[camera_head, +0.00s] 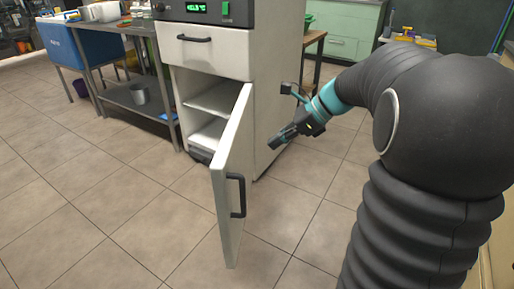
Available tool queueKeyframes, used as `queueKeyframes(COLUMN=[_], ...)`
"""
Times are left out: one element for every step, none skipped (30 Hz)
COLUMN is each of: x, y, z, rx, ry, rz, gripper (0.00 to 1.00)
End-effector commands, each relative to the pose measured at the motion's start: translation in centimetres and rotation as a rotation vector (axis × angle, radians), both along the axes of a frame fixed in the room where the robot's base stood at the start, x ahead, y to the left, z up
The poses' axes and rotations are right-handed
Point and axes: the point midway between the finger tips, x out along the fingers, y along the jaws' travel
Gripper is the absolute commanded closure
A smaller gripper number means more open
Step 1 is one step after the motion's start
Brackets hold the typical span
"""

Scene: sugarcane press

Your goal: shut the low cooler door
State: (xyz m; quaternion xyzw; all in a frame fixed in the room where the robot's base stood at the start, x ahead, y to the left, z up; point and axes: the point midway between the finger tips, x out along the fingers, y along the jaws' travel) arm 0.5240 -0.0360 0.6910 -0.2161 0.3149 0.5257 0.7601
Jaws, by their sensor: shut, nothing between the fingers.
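The low cooler door (231,177) is cream-white with a dark vertical handle (236,195). It stands wide open, swung out toward me from the lower part of the cooler cabinet (274,85), its hinge side at the cabinet's right front edge. The open compartment (206,100) behind it shows white shelves. My gripper (272,146) is to the right of the door, beside the cabinet's right side, with its fingers shut and pointing left toward the door. It looks apart from the door, though the exact gap is hard to tell.
A closed drawer (203,49) with a dark handle sits above the compartment, under a green display (183,8). A metal table (119,31) with a pot (139,94) on its lower shelf stands left. Tiled floor (115,222) is clear in front and left of the door.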

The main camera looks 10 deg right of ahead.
Motion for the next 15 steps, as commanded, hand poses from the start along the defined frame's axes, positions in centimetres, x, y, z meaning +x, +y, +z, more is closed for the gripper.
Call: queueKeyframes(x=[0.1, 0.2, 0.3, 0.5, 0.6, 0.8, 0.9, 1.0, 1.3, 1.4, 1.5, 1.7, 1.8, 2.0, 2.1], y=[0.5, 0.8, 1.2, 1.6, 1.9, 2.4, 2.8, 3.2, 3.7, 4.1, 4.4, 4.9, 5.3, 5.6, 6.1], z=[-0.6, -0.9, -1.4, -1.8, -2.1, -2.7, -3.1, -3.5, -4.1, -4.5, -4.9, -5.4, -5.8, -6.2, -6.6], rx=[0.001, 0.001, 0.001, 0.001, 0.000, -0.001, 0.000, 0.000, 0.000, -0.001, -0.001, -0.001, -0.001, -0.002, -0.001], ry=[0.001, 0.002, 0.001, 0.001, 0.001, 0.001, 0.002, 0.002, 0.002, 0.001, 0.001, 0.001, 0.001, 0.001, 0.001], rz=[0.003, 0.004, 0.004, 0.004, 0.005, 0.005, 0.006, 0.006, 0.006, 0.006, 0.005, 0.006, 0.006, 0.006, 0.006], gripper=[1.00, 1.00, 1.00, 1.00, 1.00, 1.00, 1.00, 1.00, 1.00, 1.00, 1.00, 1.00, 1.00, 1.00, 1.00])
